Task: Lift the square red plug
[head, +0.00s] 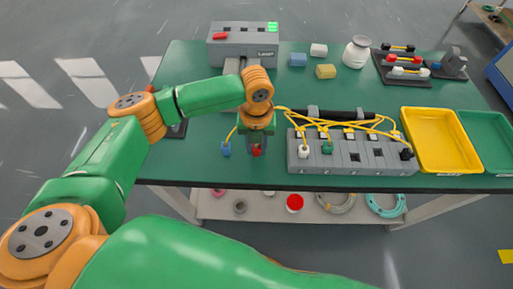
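The red plug (257,151) is near the front edge of the green table, left of the grey socket block. Its square shape is too small to make out. My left gripper (257,145) points down right over it, with its fingertips at the plug. The gripper body hides the plug's upper part, and I cannot tell whether the fingers are closed on it. My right gripper is not in view.
A blue plug (226,149) stands just left of the red one. The grey socket block (335,165) with yellow cables and several plugs is close on the right. A yellow tray (437,168) lies farther right. A grey machine (243,50) stands behind.

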